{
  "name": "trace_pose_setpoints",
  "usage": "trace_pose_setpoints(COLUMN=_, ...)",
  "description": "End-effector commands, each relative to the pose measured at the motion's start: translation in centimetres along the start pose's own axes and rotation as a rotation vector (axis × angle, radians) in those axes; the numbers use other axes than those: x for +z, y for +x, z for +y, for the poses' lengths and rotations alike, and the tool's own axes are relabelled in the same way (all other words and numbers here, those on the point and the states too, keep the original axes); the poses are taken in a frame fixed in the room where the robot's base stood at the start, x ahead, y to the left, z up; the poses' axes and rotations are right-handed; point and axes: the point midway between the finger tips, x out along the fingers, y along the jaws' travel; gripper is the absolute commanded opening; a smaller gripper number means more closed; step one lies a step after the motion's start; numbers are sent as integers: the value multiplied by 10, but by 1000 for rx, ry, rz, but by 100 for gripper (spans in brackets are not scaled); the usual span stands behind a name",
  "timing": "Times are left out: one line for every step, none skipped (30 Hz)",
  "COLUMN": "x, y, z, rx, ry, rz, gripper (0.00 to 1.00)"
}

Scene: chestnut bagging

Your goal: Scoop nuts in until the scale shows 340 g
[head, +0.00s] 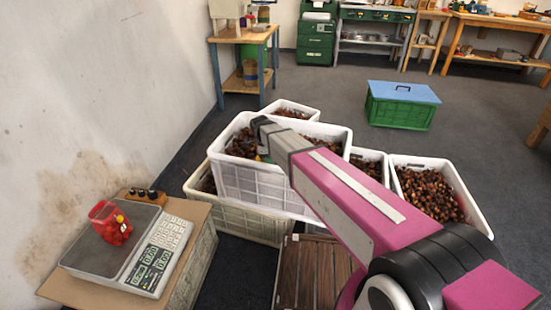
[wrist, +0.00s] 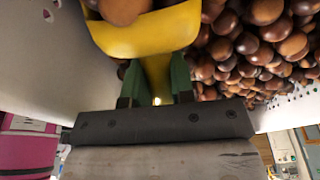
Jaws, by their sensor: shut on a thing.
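My gripper (wrist: 156,82) is shut on the handle of a yellow scoop (wrist: 150,38). In the wrist view, several brown chestnuts (wrist: 125,10) show at the scoop's bowl. More chestnuts (wrist: 255,45) fill the right of that view, beside the scoop. In the head view my arm reaches into the raised white crate (head: 255,182), and hides most of the gripper and scoop. The scale (head: 130,252) stands at the left on a box. The scale's digits are too small to read surely.
White crates of chestnuts stand around, one at the right (head: 480,213) and one behind. A slatted brown crate (head: 312,275) is in front. Small brown jars (head: 148,195) stand behind the scale. A green crate with blue lid (head: 402,105) stands on open floor.

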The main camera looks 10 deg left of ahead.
Motion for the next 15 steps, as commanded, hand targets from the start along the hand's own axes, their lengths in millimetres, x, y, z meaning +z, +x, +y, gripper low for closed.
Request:
trace_pose_setpoints(x=3, y=0, z=0, rx=0, ry=1, rz=-38, gripper=0)
trace_pose_setpoints(x=6, y=0, z=0, rx=0, ry=1, rz=-60, gripper=0)
trace_pose_setpoints(x=10, y=0, z=0, rx=0, ry=1, rz=-89, gripper=0)
trace_pose_setpoints(x=13, y=1, z=0, rx=0, ry=0, rz=-112, gripper=0)
trace_pose_setpoints(x=16, y=1, z=0, rx=0, ry=0, rz=-133, gripper=0)
trace_pose_setpoints(x=19, y=1, z=0, rx=-1, ry=1, rz=-162, gripper=0)
trace_pose_setpoints(x=14, y=-3, z=2, rx=0, ry=4, rz=-189, gripper=0)
trace_pose_setpoints(x=12, y=-6, z=2, rx=-1, ry=4, rz=-215, gripper=0)
trace_pose_setpoints(x=10, y=-10, z=2, rx=-2, ry=4, rz=-248, gripper=0)
trace_pose_setpoints(x=9, y=-12, z=2, rx=-1, ry=4, rz=-273, gripper=0)
trace_pose_setpoints(x=7, y=-14, z=2, rx=-2, ry=3, rz=-299, gripper=0)
trace_pose_setpoints(x=5, y=-18, z=2, rx=-3, ry=5, rz=-332, gripper=0)
trace_pose_setpoints(x=6, y=-21, z=1, rx=-2, ry=3, rz=-340, gripper=0)
trace_pose_setpoints(x=5, y=-23, z=0, rx=-2, ry=2, rz=-341, gripper=0)
trace_pose_setpoints(x=4, y=-26, z=0, rx=-2, ry=1, rz=-346, gripper=0)
